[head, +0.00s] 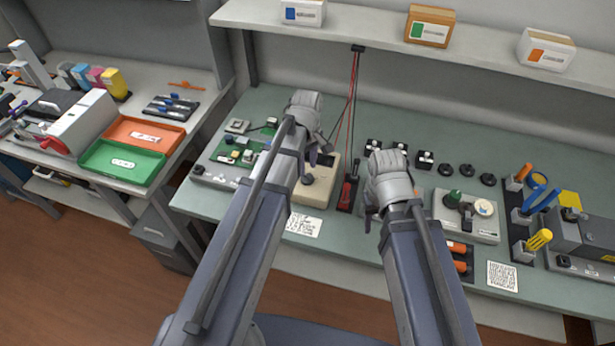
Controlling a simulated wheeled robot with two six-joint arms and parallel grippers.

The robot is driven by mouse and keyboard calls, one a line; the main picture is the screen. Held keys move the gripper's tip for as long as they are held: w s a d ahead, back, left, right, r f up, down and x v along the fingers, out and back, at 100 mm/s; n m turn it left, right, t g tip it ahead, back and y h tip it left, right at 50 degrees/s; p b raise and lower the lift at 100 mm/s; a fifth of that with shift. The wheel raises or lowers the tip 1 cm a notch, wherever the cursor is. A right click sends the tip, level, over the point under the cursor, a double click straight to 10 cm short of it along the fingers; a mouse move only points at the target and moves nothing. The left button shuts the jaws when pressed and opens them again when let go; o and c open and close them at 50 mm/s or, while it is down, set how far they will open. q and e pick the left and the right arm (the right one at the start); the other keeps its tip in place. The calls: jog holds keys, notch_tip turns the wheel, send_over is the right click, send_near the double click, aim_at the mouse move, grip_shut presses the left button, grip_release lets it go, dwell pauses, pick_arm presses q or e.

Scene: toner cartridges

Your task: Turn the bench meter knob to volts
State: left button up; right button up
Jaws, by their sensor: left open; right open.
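The bench meter is a beige box (318,192) on the green bench mat, partly hidden behind my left arm. A small dark knob (308,179) shows on its face; its pointer and markings are too small to read. My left gripper (318,153) is open over the back part of the meter, above the knob in the picture. I cannot tell whether it touches the meter. My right gripper (370,212) is open and empty, to the right of the meter, near the red and black probes (349,190).
A circuit board fixture (238,152) stands left of the meter. Red and black leads (353,90) hang from the shelf (380,32) behind. A grey station (468,215) and tool holders (522,215) stand to the right. Green (88,158) and orange (117,129) trays lie on the left table.

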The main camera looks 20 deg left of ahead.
aim_at(307, 175)
pick_arm(q)
notch_tip(307, 175, down, 3)
jog(key=shift+f+b, duration=0.15)
jog(key=shift+b, duration=1)
pick_arm(e)
notch_tip(307, 175, down, 3)
jog(key=shift+f, duration=0.2)
pick_arm(q)
grip_shut()
